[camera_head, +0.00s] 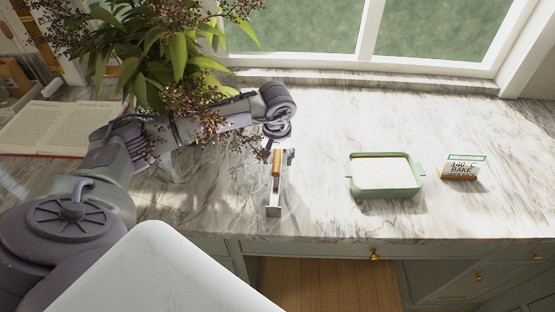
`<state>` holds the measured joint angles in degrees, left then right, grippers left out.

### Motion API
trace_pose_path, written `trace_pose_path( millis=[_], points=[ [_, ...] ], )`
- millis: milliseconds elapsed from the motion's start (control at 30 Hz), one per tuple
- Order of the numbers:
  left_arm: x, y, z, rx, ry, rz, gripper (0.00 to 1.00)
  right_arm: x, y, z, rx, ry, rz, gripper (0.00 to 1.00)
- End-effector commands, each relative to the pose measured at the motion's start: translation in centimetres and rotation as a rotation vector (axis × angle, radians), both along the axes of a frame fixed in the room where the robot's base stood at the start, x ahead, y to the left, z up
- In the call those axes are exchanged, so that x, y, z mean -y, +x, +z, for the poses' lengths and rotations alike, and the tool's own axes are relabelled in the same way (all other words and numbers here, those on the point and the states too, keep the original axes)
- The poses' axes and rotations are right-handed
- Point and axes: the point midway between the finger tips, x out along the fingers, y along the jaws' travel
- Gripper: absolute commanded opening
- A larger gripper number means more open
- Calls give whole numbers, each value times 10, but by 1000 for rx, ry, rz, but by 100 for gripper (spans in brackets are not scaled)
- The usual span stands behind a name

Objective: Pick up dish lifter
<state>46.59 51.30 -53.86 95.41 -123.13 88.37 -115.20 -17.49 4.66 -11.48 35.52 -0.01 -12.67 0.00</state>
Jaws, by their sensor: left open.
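The dish lifter (275,190) lies on the marble counter in the middle of the head view, with a wooden part at its far end and a pale metal part towards the counter's front edge. My left arm comes in from the left, and my left gripper (271,150) is open just above the far end of the dish lifter. Whether its fingers touch the lifter is too small to tell. My right gripper is not in view.
A green baking dish (419,186) stands right of the lifter, with a small "140 C BAKE" sign (460,168) beside it. A leafy plant (165,55) overhangs my left arm. An open book (60,125) lies at left. Bare counter lies between lifter and dish.

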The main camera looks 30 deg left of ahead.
Motion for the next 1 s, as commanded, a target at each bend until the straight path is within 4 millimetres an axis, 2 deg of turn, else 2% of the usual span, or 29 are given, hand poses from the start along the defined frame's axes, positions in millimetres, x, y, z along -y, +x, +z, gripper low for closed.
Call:
trace_pose_path(
  millis=[100, 400, 433, 867, 1000],
  points=[
    [0, 0, 0, 0, 0, 0, 52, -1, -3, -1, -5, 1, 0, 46],
    [0, 0, 0, 0, 1, 1, 2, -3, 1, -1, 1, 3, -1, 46],
    [0, 0, 0, 0, 1, 1, 0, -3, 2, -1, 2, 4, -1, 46],
    [0, 1, 2, 2, 1, 1, 0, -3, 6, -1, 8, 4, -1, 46],
    [0, 1, 9, 5, 1, 2, 0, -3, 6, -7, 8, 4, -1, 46]
  ],
)
